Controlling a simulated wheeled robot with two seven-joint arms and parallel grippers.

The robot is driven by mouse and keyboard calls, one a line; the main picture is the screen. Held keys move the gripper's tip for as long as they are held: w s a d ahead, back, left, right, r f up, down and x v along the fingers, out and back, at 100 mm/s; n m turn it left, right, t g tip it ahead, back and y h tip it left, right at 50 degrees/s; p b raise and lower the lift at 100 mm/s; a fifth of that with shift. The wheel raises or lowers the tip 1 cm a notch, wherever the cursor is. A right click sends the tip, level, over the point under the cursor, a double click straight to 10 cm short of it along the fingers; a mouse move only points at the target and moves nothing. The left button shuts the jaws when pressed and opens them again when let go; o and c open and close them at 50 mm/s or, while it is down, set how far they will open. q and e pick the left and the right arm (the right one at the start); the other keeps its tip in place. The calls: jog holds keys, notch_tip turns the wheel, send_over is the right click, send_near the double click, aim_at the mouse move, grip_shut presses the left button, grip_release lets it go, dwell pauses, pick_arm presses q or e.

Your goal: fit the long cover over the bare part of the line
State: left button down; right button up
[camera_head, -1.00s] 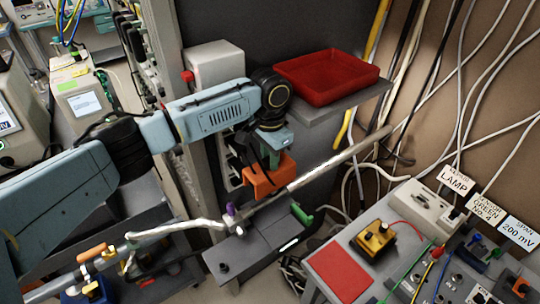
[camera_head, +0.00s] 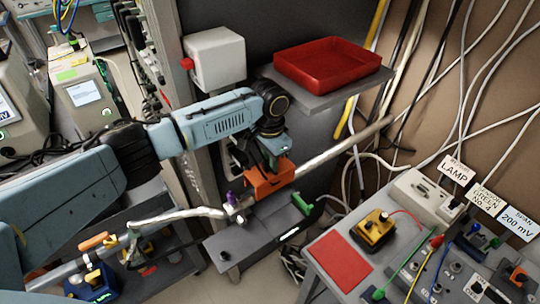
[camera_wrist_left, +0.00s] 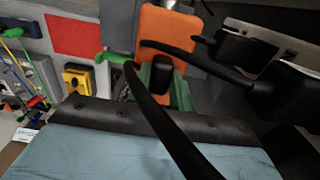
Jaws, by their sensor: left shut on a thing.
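The line is a pale metal pipe (camera_head: 345,146) that runs from the lower left to the upper right in the head view. My left gripper (camera_head: 267,163) is shut on an orange piece, which I take to be the long cover (camera_head: 270,184). The orange piece is in front of the pipe and hides a stretch of it; whether it touches the pipe I cannot tell. In the left wrist view the orange piece (camera_wrist_left: 168,32) stands beyond the dark fingers. My right gripper is not in view.
A purple-topped fitting (camera_head: 232,199) sits on the line left of the orange piece. A red tray (camera_head: 333,65) rests on a shelf above. A panel with a yellow box (camera_head: 373,230) stands at the right.

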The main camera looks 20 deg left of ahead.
aim_at(270, 174)
pick_arm(q)
jog(key=shift+f+b, duration=1.15)
jog(key=shift+f, duration=1.55)
jog(key=c, duration=1.2)
grip_release()
jog(key=shift+o, duration=0.2)
notch_tip(270, 174, up, 13)
jog(key=shift+r, duration=0.2)
